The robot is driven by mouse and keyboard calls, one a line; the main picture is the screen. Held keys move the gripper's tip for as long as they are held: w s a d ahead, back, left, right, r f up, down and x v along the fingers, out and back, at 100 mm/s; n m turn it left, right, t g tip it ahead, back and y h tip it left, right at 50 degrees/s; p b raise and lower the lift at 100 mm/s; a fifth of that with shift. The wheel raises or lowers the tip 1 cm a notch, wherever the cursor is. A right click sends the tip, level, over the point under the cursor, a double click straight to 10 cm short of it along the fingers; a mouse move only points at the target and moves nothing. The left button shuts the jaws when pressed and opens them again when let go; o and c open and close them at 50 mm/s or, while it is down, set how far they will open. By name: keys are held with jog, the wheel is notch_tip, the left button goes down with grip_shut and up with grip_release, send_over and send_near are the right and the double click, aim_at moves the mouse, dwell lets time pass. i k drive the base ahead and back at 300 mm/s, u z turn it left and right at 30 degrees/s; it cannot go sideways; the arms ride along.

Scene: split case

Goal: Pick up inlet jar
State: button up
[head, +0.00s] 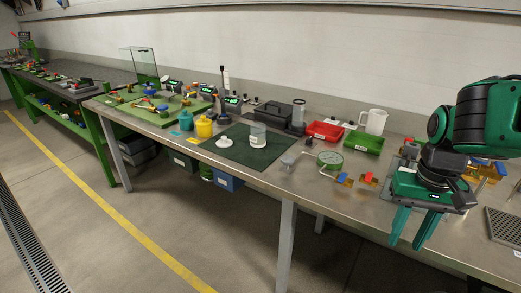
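A clear jar with a white label (258,134) stands upright on the dark green mat (270,154). It is the likeliest inlet jar, but its label is too small to read. A white disc-like lid (225,142) lies on the mat to its left. A yellow jar (204,127) and a smaller teal jar (186,121) stand left of the mat. My gripper (406,242) hangs at the right by the bench's front edge, well right of the clear jar. Its two green fingers point down, apart, with nothing seen between them.
Bare steel lies along the front edge.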

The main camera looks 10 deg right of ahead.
aim_at(258, 135)
jog(key=k, duration=0.9)
jog(key=u, duration=0.45)
jog(key=i, duration=2.25)
jog(key=z, duration=0.85)
